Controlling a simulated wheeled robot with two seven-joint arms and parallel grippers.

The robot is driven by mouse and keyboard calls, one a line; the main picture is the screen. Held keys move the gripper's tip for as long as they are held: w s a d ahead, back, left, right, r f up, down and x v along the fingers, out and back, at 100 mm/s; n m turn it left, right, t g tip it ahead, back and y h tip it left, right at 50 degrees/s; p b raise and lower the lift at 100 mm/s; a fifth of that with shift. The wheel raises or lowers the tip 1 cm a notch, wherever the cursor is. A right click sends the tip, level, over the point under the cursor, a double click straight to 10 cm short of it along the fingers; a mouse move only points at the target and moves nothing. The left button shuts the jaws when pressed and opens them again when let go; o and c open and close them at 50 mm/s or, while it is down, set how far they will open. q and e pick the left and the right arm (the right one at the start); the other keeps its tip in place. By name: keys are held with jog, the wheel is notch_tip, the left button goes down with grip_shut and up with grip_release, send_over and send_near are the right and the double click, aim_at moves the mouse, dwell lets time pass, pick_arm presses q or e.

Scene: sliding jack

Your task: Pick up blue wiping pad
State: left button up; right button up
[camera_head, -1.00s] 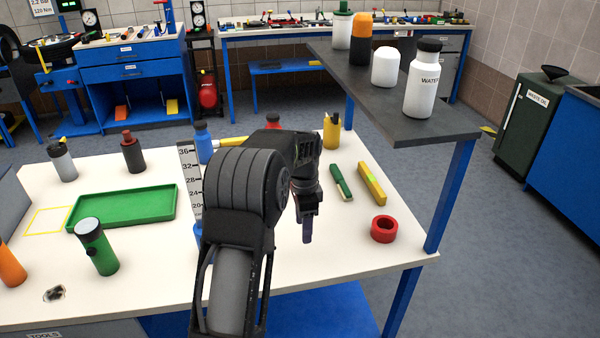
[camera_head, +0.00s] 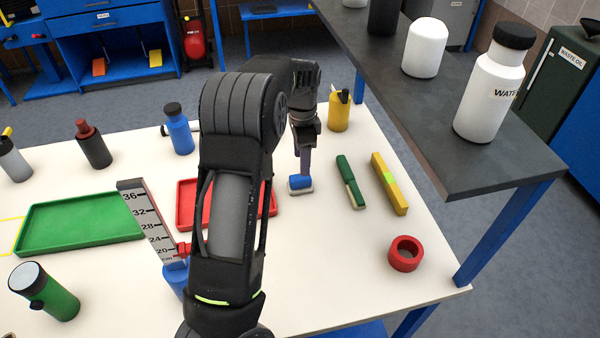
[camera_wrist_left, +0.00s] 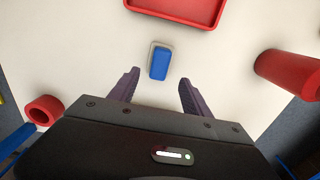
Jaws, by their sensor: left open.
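The blue wiping pad (camera_head: 300,182) has a pale base and lies on the white table, between the red tray and the green-handled brush. It also shows in the left wrist view (camera_wrist_left: 159,63), just beyond the fingertips and about midway between them. My left gripper (camera_head: 304,166) points down over the pad, open and empty. Its two dark fingers are spread apart in the left wrist view (camera_wrist_left: 158,78). The fingers partly cover the pad in the head view. I cannot tell whether they touch it. My right gripper is out of view.
A red tray (camera_head: 186,204) lies to the left, partly hidden by my left arm. A green brush (camera_head: 350,181), a yellow bar (camera_head: 389,182) and a red ring (camera_head: 405,254) lie to the right. A yellow bottle (camera_head: 339,112) stands behind. A dark raised shelf (camera_head: 430,110) borders the right.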

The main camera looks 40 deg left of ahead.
aim_at(300, 177)
pick_arm(q)
jog(key=shift+s+d+r, duration=0.15)
jog(key=shift+f, duration=1.4)
jog(key=shift+f+p, duration=0.25)
jog(key=shift+p, duration=0.15)
jog(key=f, duration=0.1)
jog(key=f+p, duration=0.1)
jog(key=f, duration=0.2)
jog(key=shift+a+f, duration=0.25)
jog(key=shift+f, duration=0.1)
jog(key=shift+c, duration=0.3)
grip_shut()
